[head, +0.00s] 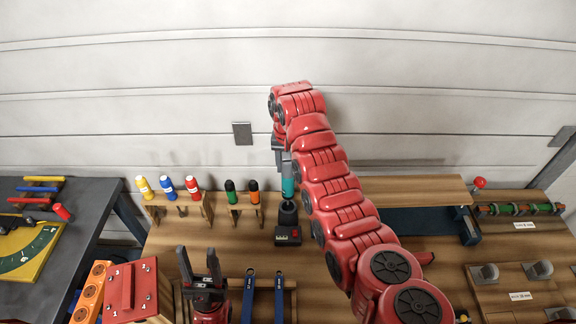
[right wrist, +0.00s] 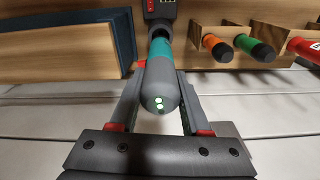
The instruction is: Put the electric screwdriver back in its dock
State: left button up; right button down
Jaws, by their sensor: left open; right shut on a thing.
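The electric screwdriver (head: 288,187) is upright, with a grey body and a teal band. In the right wrist view its rounded grey end (right wrist: 160,92) shows two green lights. The dock (head: 288,236) is a dark block with a black round holder on the bench. The screwdriver's lower end meets the dock's holder (right wrist: 160,27); I cannot tell how deep it sits. My right gripper (head: 284,158) is shut on the screwdriver's grey body, with its fingers (right wrist: 160,78) on both sides. My left gripper (head: 199,255) is open and empty, low at the front of the bench.
Wooden racks with coloured-handled screwdrivers (head: 168,187) stand left of the dock. A raised wooden shelf (head: 410,190) is to the right. Blue-handled tools (head: 249,295) lie in front. A red numbered box (head: 132,290) is at the front left.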

aim_at(288, 189)
jog(key=shift+w+f+b, duration=0.1)
jog(key=shift+f+b, duration=1.25)
jog(key=shift+f, duration=1.1)
jog(key=shift+f+b, duration=1.15)
jog(key=shift+f, duration=0.3)
jog(key=shift+f+b, duration=0.55)
jog(key=shift+f, duration=0.35)
jog(key=shift+f+b, duration=0.45)
jog(key=shift+f, duration=0.1)
